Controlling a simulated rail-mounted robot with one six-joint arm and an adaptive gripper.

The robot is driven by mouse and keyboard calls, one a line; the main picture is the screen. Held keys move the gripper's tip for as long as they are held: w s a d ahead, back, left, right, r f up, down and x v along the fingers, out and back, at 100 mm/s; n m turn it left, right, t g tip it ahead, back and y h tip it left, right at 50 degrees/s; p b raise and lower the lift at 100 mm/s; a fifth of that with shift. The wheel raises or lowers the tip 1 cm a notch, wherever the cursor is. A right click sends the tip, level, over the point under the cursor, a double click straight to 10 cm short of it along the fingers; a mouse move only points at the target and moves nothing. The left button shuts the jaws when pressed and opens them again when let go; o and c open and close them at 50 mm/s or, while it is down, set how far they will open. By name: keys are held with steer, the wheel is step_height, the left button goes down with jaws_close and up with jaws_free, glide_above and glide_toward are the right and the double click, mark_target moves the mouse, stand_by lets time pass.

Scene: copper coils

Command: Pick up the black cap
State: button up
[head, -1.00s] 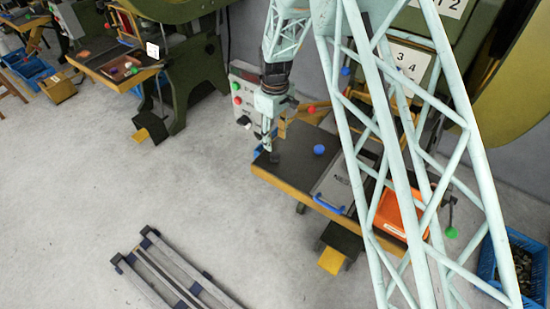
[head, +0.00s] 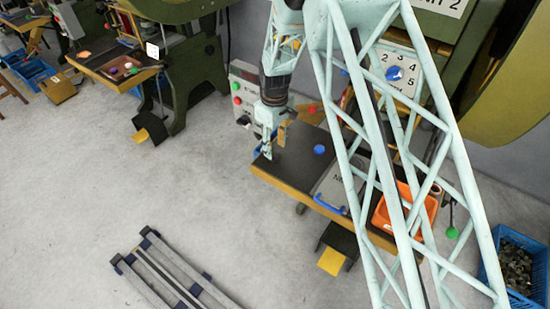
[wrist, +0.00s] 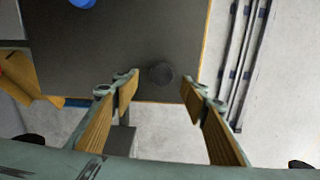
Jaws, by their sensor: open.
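The black cap (wrist: 161,73) is a small dark round piece on the dark table top, near the table's edge in the wrist view. My gripper (wrist: 160,90) is open, with its two wood-coloured finger pads on either side of the cap in that view. The cap shows between the fingertips, and I cannot tell how far below them it lies. In the head view my gripper (head: 268,153) points down over the left end of the work table (head: 290,182). The cap cannot be made out there, as the fingers cover that spot.
A blue ball-like knob or cap (head: 319,149) lies right of my gripper. A grey case with a blue handle (head: 330,205) and an orange bin (head: 382,213) stand farther right. A control box with buttons (head: 240,95) is close behind.

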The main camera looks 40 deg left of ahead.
mark_target(274, 155)
steer(key=shift+s+f, duration=0.15)
steer(key=shift+f, duration=1.95)
steer(key=shift+c, duration=0.7)
steer(key=c, duration=0.8)
